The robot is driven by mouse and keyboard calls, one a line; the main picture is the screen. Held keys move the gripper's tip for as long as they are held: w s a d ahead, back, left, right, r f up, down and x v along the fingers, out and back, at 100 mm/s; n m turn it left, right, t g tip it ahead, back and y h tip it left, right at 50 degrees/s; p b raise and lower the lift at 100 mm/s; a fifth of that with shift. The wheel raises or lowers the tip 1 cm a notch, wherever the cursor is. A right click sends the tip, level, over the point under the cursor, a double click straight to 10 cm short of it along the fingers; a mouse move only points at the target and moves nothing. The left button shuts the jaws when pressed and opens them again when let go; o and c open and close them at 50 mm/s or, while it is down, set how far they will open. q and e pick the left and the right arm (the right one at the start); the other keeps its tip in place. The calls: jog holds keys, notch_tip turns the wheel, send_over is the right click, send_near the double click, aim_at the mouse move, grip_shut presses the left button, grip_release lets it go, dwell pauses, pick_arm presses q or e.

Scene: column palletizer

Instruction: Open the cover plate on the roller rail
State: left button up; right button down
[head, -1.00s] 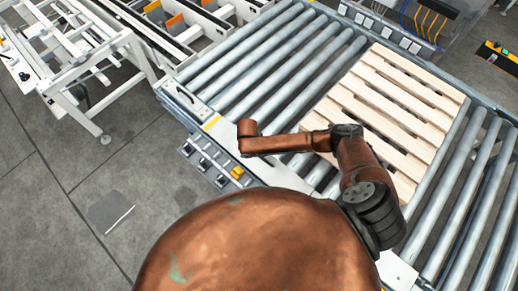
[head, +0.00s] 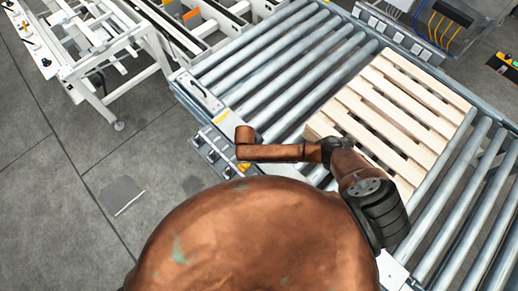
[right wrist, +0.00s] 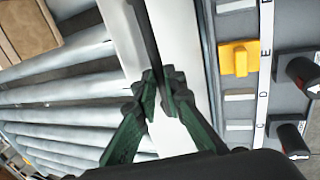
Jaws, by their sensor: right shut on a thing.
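The white roller rail (head: 228,119) runs along the near side of the rollers. A pale plate with a dark handle-like strip (head: 205,94) lies at its left end in the head view. In the right wrist view, the green fingers of my right gripper (right wrist: 160,90) are closed around the lower end of a dark narrow bar (right wrist: 147,38) above the white rail surface (right wrist: 180,42). I cannot tell whether this bar is the cover plate's handle or edge. My right gripper is hidden behind my arm in the head view. My left gripper is not in view.
A wooden pallet (head: 395,105) rests on the rollers (head: 268,62). A control panel with dark knobs (right wrist: 305,73) and a yellow switch (right wrist: 238,60) lies beside the rail. A white frame (head: 85,62) stands at the left.

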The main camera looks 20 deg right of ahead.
jog(key=shift+s+a+f, duration=0.15)
jog(key=shift+s+a, duration=0.05)
jog(key=shift+a, duration=0.25)
jog(key=c, duration=2.2)
grip_release()
jog(key=shift+o, duration=0.9)
jog(key=shift+w+d, duration=0.1)
jog(key=shift+w, duration=0.05)
jog(key=shift+d, duration=0.1)
jog(key=v, duration=1.2)
